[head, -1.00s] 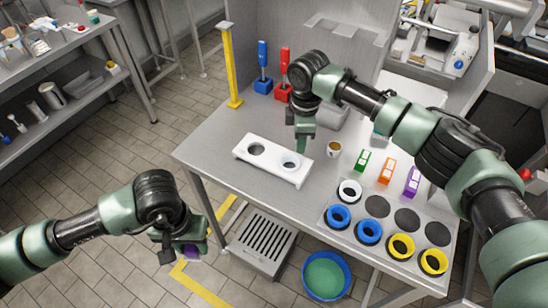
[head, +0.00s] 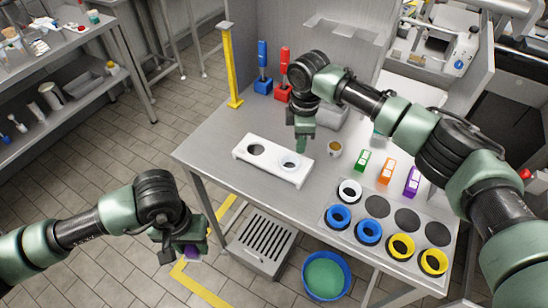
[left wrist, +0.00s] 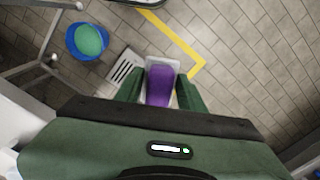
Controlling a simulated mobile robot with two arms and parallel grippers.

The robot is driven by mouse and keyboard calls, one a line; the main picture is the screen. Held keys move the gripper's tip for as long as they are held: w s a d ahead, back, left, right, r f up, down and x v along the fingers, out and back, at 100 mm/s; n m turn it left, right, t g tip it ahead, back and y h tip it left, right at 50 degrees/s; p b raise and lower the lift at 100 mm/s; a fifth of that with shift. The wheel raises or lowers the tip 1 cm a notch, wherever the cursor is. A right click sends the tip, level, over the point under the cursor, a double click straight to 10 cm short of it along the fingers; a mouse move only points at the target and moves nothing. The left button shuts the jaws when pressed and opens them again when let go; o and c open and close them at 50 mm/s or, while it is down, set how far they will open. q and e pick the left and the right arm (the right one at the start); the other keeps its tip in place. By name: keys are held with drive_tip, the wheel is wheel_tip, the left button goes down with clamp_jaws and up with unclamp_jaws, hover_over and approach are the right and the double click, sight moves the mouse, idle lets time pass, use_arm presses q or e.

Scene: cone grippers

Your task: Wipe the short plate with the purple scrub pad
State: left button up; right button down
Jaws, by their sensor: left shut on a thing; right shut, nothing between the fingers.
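My left gripper (head: 190,246) is shut on the purple scrub pad (left wrist: 159,86) and holds it above the floor, in front of the table's left end. In the head view only a little of the purple pad (head: 192,253) shows below the fingers. A low white stand (head: 243,155) with two round openings lies on the table; I cannot tell whether this is the short plate. One opening looks dark, and a pale round thing sits at the other. My right gripper (head: 302,143) is shut and empty, over or just behind the stand's right end.
The steel table (head: 222,142) also holds a brown cup (head: 334,149), green, orange and purple blocks, and several blue, yellow and white rings. A blue bucket (head: 325,274) and a grated metal box (head: 262,243) stand below. A yellow post (head: 230,65) rises at the back left.

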use_arm(q)
drive_tip(key=shift+f, duration=0.15)
use_arm(e)
drive_tip(key=shift+f, duration=0.6)
